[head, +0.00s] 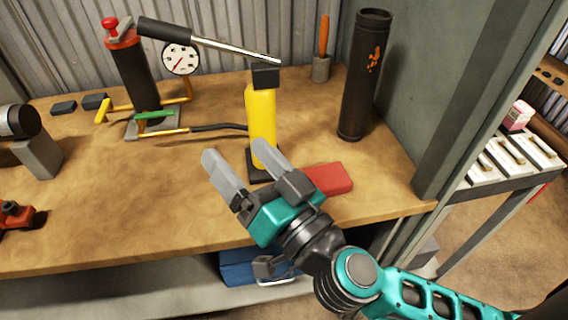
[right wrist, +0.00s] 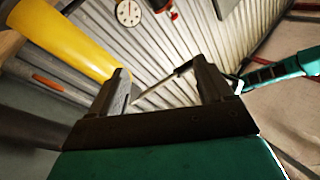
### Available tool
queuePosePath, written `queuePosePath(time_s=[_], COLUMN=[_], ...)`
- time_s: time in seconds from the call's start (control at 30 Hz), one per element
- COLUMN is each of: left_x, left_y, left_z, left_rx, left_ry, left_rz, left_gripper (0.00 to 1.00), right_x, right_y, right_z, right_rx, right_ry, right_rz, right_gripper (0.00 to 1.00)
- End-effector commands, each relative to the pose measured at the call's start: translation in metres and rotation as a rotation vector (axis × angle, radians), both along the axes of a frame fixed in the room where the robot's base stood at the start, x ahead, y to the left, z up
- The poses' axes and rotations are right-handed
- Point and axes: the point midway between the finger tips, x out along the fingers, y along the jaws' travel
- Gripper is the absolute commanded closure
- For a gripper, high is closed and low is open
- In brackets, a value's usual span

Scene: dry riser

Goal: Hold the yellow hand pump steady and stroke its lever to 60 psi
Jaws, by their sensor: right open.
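The yellow hand pump (head: 262,115) stands upright on the bench, with a black head and dark base. Its lever (head: 225,46) runs up and left from the head to a black grip. My right gripper (head: 235,152) is open and empty, in front of the pump's lower part; one finger overlaps the base in the picture, and I cannot tell whether they touch. The pump is at upper left in the right wrist view (right wrist: 75,45). The round gauge (head: 180,59) stands behind, left of the pump; its red needle's reading is too small to tell.
A dark hose (head: 218,127) joins the pump side to piping with green and yellow handles. A black cylinder with a red top (head: 130,75) stands behind. A dark tube (head: 364,80) stands right of the pump. A red block (head: 328,180) lies beside my gripper.

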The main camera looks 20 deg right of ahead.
Motion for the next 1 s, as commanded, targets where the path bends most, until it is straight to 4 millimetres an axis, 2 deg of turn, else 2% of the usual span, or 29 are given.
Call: queuePosePath(time_s=[0.1, 0.3, 0.57, 0.77, 1.0], left_x=[0.000, 0.000, 0.000, 0.000, 0.000], left_y=[0.000, 0.000, 0.000, 0.000, 0.000], left_z=[0.000, 0.000, 0.000, 0.000, 0.000], left_rx=[0.000, 0.000, 0.000, 0.000, 0.000], left_ry=[0.000, 0.000, 0.000, 0.000, 0.000], left_rz=[0.000, 0.000, 0.000, 0.000, 0.000], left_gripper=[0.57, 0.57, 0.57, 0.57, 0.57], right_x=[0.004, 0.003, 0.004, 0.028, 0.076], right_y=[-0.017, -0.041, -0.054, -0.055, -0.054], right_z=[-0.007, -0.023, -0.032, -0.032, -0.031], right_rx=[-0.129, -0.333, -0.451, -0.454, -0.453], right_ry=[0.019, 0.084, 0.133, 0.131, 0.131], right_rz=[-0.148, -0.323, -0.403, -0.408, -0.409], right_gripper=[0.20, 0.20, 0.20, 0.20, 0.20])
